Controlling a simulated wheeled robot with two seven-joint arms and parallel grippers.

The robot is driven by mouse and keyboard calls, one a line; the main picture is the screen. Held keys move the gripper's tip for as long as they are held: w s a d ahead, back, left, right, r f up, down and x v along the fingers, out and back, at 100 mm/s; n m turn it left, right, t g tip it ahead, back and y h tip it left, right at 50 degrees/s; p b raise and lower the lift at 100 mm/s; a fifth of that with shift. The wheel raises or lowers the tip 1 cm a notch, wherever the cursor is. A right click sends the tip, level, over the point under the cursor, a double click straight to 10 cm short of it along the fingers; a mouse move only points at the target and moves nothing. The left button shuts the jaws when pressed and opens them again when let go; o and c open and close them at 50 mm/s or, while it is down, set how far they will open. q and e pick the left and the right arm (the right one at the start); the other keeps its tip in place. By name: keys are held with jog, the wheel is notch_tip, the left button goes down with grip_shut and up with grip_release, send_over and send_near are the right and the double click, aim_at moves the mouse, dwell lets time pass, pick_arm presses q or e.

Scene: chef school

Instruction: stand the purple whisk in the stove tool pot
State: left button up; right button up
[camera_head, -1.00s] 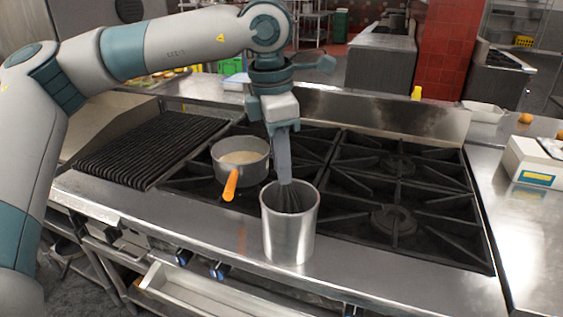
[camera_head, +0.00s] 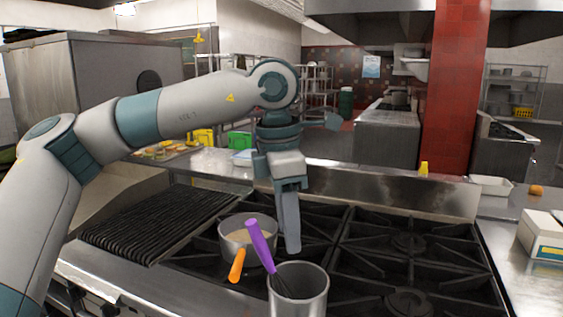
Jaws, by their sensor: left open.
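The purple whisk (camera_head: 261,247) stands in the metal tool pot (camera_head: 301,297), handle up and leaning to the left against the rim. Its dark wire head is inside the pot and partly hidden by the wall. The pot is at the front of the stove and its base is cut off by the picture's lower edge. My left gripper (camera_head: 291,246) is open and empty, above and just behind the pot, apart from the whisk handle. My right gripper is not in view.
A saucepan (camera_head: 233,246) with an orange handle (camera_head: 237,264) sits on a burner left of the tool pot. A ribbed grill (camera_head: 160,225) lies further left. The black burner grates (camera_head: 410,245) at right are clear. A white box (camera_head: 541,236) stands on the right counter.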

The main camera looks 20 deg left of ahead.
pick_arm(q)
notch_tip(320, 180, up, 13)
jog(key=s+b, duration=0.1)
jog(key=shift+s+a, duration=0.2)
jog(key=shift+a, duration=0.2)
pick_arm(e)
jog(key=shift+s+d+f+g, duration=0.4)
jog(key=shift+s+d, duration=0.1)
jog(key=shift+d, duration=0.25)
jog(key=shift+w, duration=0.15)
